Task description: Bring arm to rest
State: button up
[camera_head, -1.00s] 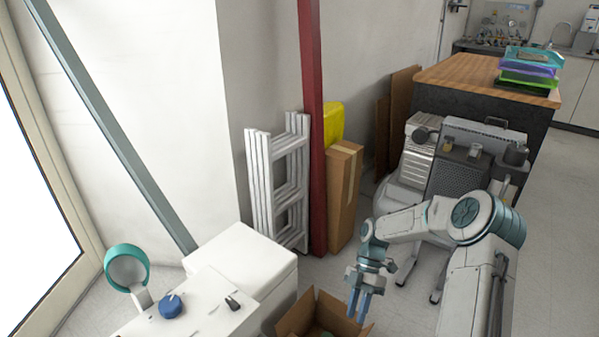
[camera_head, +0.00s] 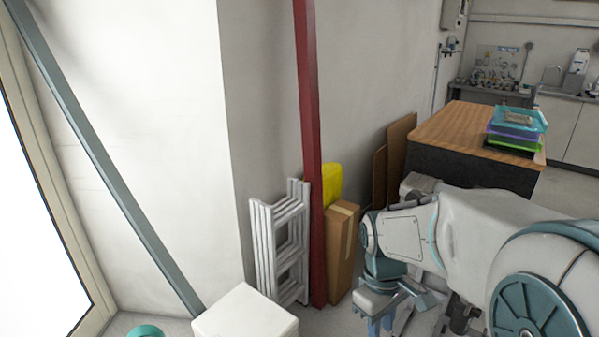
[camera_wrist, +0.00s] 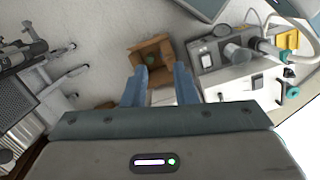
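My gripper (camera_head: 381,325) hangs at the bottom of the head view, its blue fingers pointing down and cut off by the lower edge. My pale arm fills the lower right of that view. In the wrist view my gripper (camera_wrist: 160,72) shows two blue fingers set apart with nothing held between them. An open cardboard box (camera_wrist: 152,57) lies on the floor beyond the fingertips, with something greenish inside.
A white cabinet (camera_head: 245,318), a folded ladder (camera_head: 280,245), a red post (camera_head: 309,150) and a tall carton (camera_head: 342,250) stand left of my arm. A wood-topped counter (camera_head: 460,130) with stacked trays (camera_head: 517,125) stands behind it. White equipment (camera_wrist: 235,80) is right of the box.

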jog(key=s+r+m+t+p, duration=0.3)
jog(key=s+r+m+p, duration=0.4)
jog(key=r, duration=0.5)
jog(key=shift+s+a+r+t+y, duration=0.25)
jog(key=shift+r+t+y, duration=0.05)
jog(key=shift+t+y, duration=0.1)
jog(key=shift+d+m, duration=0.15)
jog(key=shift+m, duration=0.15)
